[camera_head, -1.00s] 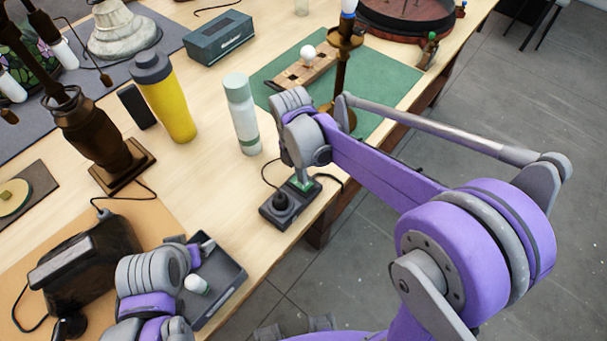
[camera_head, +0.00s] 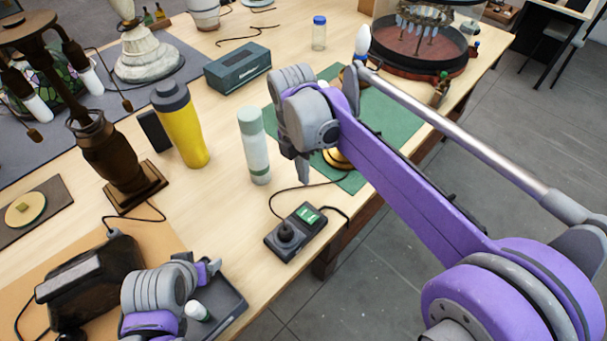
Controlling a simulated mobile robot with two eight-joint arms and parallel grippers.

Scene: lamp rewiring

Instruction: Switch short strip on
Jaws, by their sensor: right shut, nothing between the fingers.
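The short strip (camera_head: 283,246) is a small dark block near the table's front edge. A black plug (camera_head: 286,231) sits in its left part, and a green switch (camera_head: 307,215) shows bright at its right end. Cords run from behind and beside it. My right gripper (camera_head: 304,180) is shut and empty, pointing down above and behind the strip, apart from it. My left gripper (camera_head: 212,270) is low at the left, by a dark tray (camera_head: 232,303); its fingers are mostly hidden behind its own wrist.
A white bottle (camera_head: 254,150) and a yellow tumbler (camera_head: 181,125) stand left of my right gripper. A green mat (camera_head: 401,119) lies behind my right arm. A small white bulb-like item (camera_head: 197,311) lies in the tray. Bare wood is free left of the strip.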

